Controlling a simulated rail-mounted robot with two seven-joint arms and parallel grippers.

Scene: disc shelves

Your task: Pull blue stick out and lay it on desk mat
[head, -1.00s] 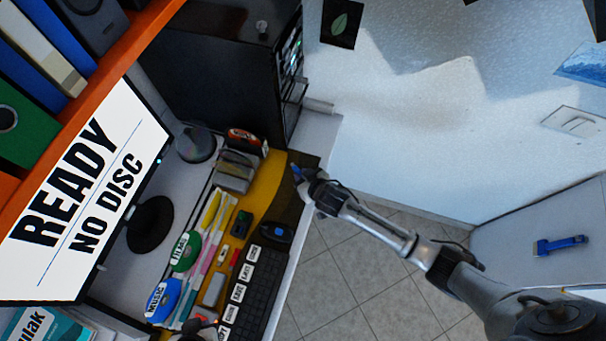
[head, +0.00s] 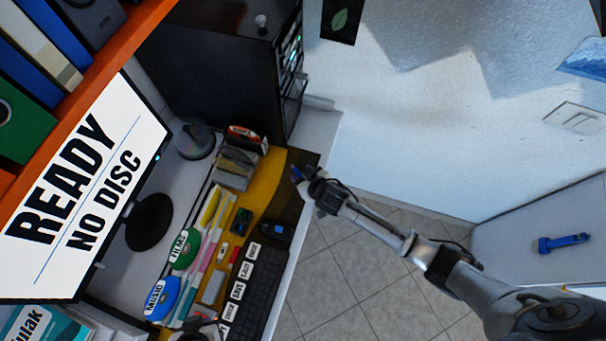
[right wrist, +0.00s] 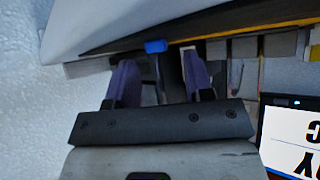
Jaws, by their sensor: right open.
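My right gripper (head: 297,174) is beside the front edge of the desk, near the tower's lower front corner. In the right wrist view, its two purple fingers (right wrist: 157,80) are spread apart. A small bright blue block (right wrist: 156,46) lies beyond and between the fingertips; it may be the end of the blue stick, but I cannot tell, nor whether the fingers touch it. The yellow and dark desk mat (head: 268,184) lies on the desk under the stationery and keyboard. My left gripper is not in view.
The black computer tower (head: 225,75) stands at the back of the desk. The monitor (head: 85,200) reads "READY NO DISC". A keyboard (head: 258,290), a mouse (head: 276,231) and disc labels crowd the mat. A blue handle-like piece (head: 563,243) is on the panel at right.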

